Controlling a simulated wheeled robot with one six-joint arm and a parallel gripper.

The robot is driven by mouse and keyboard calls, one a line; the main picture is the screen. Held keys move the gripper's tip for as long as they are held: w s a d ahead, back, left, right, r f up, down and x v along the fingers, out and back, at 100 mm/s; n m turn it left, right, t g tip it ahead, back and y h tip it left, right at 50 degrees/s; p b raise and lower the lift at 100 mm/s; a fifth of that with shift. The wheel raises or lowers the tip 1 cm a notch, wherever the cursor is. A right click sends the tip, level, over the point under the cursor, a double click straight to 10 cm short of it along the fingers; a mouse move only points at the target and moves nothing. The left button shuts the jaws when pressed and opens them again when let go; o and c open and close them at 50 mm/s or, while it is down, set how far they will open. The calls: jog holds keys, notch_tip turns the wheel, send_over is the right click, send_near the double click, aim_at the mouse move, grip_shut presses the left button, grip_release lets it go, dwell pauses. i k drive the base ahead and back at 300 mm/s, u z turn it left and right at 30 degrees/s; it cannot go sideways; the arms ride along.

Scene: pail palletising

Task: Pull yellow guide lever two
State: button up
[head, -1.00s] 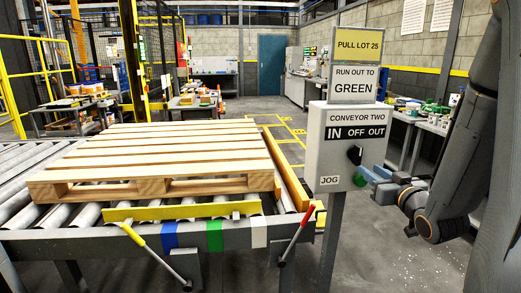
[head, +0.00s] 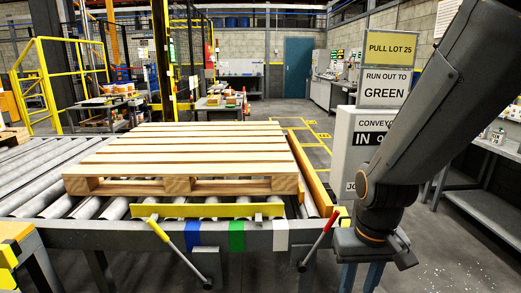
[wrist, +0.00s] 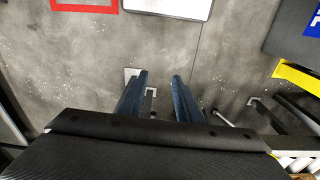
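The yellow-handled lever (head: 158,231) stands on the front of the conveyor, tilted up to the left, below the yellow guide bar (head: 205,210). A red-handled lever (head: 325,229) is on the same front, farther right, tilted up to the right. My gripper (head: 362,275) hangs pointing down at the conveyor's right front corner, just right of the red lever and well right of the yellow one. In the wrist view its two blue fingers (wrist: 160,76) are apart, with only floor between them. The yellow lever is not seen in the wrist view.
A wooden pallet (head: 185,160) lies on the rollers. Blue, green and white bands mark the conveyor's front rail (head: 120,236). The control box (head: 350,140) stands behind my arm, which hides part of it. A yellow-topped stand (head: 12,236) is at the front left.

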aim_at(207, 284)
jog(key=k, duration=0.55)
jog(key=u, duration=0.75)
jog(key=i, duration=1.5)
jog(key=z, duration=0.55)
